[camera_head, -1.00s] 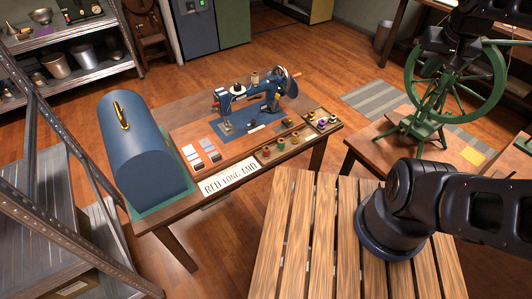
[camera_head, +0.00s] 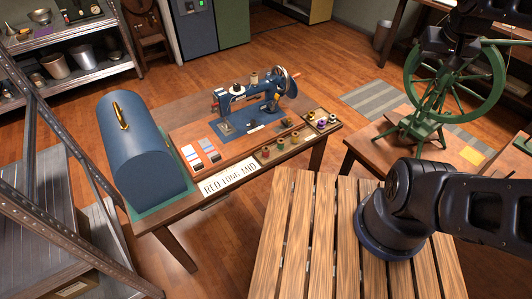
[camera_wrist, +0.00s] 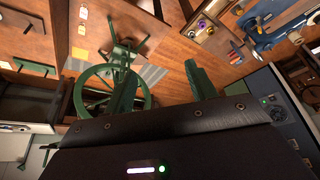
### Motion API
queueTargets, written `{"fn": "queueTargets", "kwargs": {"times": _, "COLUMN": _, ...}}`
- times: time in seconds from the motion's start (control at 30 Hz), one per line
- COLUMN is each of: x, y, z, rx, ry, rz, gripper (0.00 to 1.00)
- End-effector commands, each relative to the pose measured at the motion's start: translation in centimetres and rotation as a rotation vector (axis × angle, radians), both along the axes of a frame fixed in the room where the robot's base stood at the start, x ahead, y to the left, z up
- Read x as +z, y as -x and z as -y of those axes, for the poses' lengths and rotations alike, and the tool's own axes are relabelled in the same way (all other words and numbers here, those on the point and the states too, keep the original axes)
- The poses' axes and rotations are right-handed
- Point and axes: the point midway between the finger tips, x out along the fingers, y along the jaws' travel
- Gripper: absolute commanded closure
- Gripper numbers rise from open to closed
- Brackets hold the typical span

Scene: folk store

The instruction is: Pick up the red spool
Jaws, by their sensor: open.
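A shallow wooden tray (camera_head: 273,163) of small thread spools lies at the right front of the sewing table, beside a blue sewing machine (camera_head: 262,100). Several spools of different colours stand in it. The tray also shows at the top right of the wrist view (camera_wrist: 221,9). In the wrist view my gripper (camera_wrist: 161,88) has its two fingers spread apart with nothing between them. It is well away from the tray, high over the spinning wheel side in the head view.
A blue domed case (camera_head: 142,150) stands left of the machine. A lettered card (camera_head: 230,178) is at the table's front edge. A green spinning wheel (camera_head: 440,90) stands at the right, and a slatted wooden table (camera_head: 300,245) is in front. Metal shelving is at the left.

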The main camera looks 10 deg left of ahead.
Motion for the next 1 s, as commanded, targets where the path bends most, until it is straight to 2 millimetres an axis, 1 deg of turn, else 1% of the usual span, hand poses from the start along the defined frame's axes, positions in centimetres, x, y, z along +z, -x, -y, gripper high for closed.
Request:
{"fn": "queueTargets", "kwargs": {"times": 0.17, "x": -0.1, "y": -0.5, "z": -0.3, "rx": 0.011, "ry": -0.001, "rz": -0.006, "gripper": 0.44}}
{"fn": "queueTargets", "kwargs": {"times": 0.27, "x": -0.5, "y": -1.6, "z": -1.1, "rx": 0.037, "ry": -0.002, "rz": -0.020, "gripper": 0.44}}
{"fn": "queueTargets", "kwargs": {"times": 0.37, "x": -1.2, "y": -3.4, "z": -2.5, "rx": 0.076, "ry": -0.003, "rz": -0.042, "gripper": 0.44}}
{"fn": "queueTargets", "kwargs": {"times": 0.57, "x": -3.1, "y": -7.0, "z": -6.1, "rx": 0.162, "ry": -0.002, "rz": -0.086, "gripper": 0.44}}
{"fn": "queueTargets", "kwargs": {"times": 0.7, "x": -4.9, "y": -9.1, "z": -9.0, "rx": 0.222, "ry": 0.002, "rz": -0.117, "gripper": 0.44}}
{"fn": "queueTargets", "kwargs": {"times": 0.87, "x": -7.2, "y": -11.1, "z": -12.7, "rx": 0.290, "ry": 0.009, "rz": -0.152, "gripper": 0.44}}
{"fn": "queueTargets", "kwargs": {"times": 1.0, "x": -9.5, "y": -12.4, "z": -16.2, "rx": 0.349, "ry": 0.018, "rz": -0.181, "gripper": 0.44}}
